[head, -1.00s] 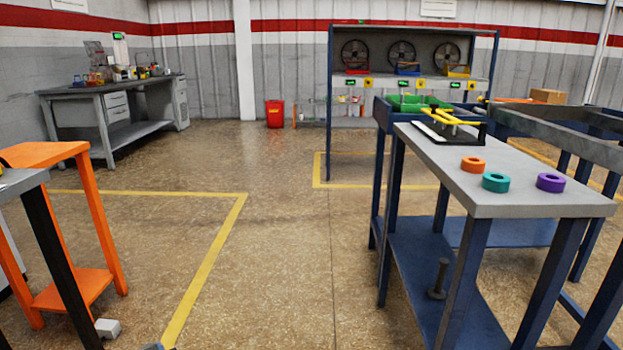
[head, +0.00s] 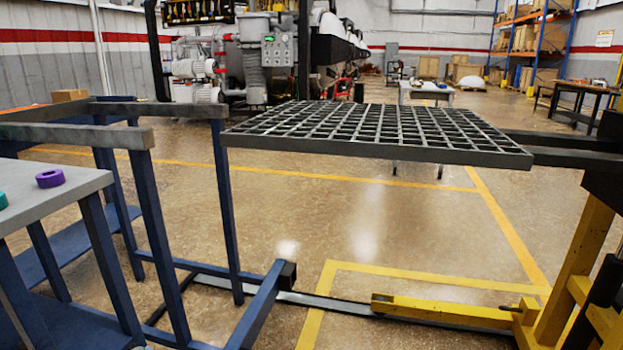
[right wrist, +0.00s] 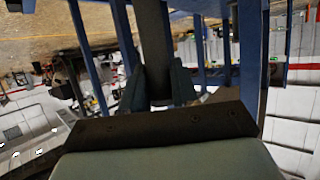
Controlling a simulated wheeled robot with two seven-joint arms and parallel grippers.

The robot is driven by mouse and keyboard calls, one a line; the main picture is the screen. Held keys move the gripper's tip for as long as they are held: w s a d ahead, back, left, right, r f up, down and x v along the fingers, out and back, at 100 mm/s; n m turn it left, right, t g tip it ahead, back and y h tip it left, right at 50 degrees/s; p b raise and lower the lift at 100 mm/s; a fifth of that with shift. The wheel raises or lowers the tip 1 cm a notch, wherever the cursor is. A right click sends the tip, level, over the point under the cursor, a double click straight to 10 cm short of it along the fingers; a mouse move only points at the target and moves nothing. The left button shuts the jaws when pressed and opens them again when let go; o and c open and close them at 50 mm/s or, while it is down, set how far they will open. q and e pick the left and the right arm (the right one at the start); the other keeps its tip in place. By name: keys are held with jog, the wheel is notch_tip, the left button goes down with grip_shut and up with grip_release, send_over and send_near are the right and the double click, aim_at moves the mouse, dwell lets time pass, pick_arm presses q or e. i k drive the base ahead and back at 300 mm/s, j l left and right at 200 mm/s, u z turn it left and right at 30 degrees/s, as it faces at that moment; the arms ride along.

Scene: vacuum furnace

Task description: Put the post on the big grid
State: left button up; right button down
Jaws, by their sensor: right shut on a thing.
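The big grid (head: 380,152) is a dark, flat lattice of square openings, lying level in the middle of the head view. Neither gripper shows in the head view. In the right wrist view my right gripper (right wrist: 157,88) has its two dark fingers closed on a dark grey upright bar, which looks like the post (right wrist: 153,45). The far end of the post runs out of the top of that picture. My left gripper is out of view.
A blue frame (head: 228,205) stands at the grid's left, and a yellow lifting truck (head: 575,265) at its right. A grey-topped table (head: 40,195) with a purple ring (head: 50,178) and part of a teal ring (head: 2,200) is at the left. Open floor shows beyond the grid.

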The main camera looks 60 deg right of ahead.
aim_at(406, 134)
jog(key=k+l+z, duration=0.1)
jog(key=z, duration=2.35)
